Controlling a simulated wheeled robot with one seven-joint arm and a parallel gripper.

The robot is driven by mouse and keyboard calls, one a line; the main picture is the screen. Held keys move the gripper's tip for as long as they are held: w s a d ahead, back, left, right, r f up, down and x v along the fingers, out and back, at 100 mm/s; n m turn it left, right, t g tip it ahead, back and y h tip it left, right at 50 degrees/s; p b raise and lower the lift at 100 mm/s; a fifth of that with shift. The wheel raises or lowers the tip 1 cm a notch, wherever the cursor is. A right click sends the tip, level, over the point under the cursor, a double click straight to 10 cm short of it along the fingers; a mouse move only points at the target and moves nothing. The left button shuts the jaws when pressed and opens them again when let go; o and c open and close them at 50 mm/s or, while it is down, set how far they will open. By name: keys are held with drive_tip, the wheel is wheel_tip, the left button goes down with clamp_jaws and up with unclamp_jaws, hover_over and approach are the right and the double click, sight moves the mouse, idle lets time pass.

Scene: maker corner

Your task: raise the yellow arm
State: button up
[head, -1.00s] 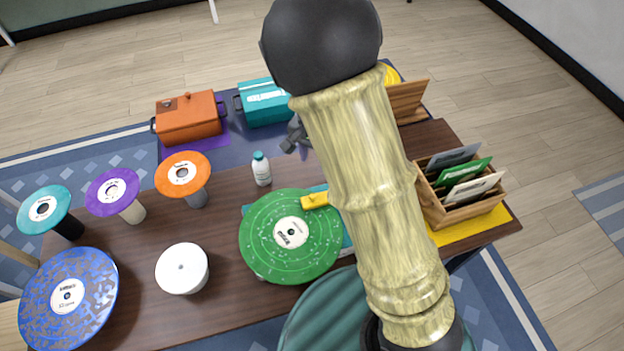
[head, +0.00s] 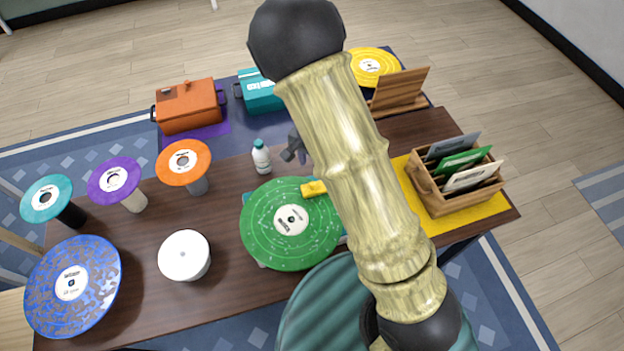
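The yellow arm (head: 313,188) shows as a short yellow piece over the upper right edge of a green record (head: 270,222) on a teal turntable (head: 249,198). The rest of the yellow arm is hidden behind my own arm. Part of my gripper (head: 293,150) shows as a dark grey shape just above the record's far edge, next to the bottle. It is apart from the visible yellow piece. Most of my gripper is hidden by my arm, so its opening does not show.
A white bottle with a teal cap (head: 261,157) stands left of my gripper. A wooden crate of sleeves (head: 455,203) is at right. A white round object (head: 185,256), a blue record (head: 72,287) and several records on stands are at left. Orange (head: 189,107) and teal boxes (head: 262,92) are behind.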

sight(312, 184)
wheel_tip(312, 184, down, 10)
drive_tip(key=shift+r+p, duration=0.1)
drive_tip(key=shift+p, duration=0.2)
clamp_jaws()
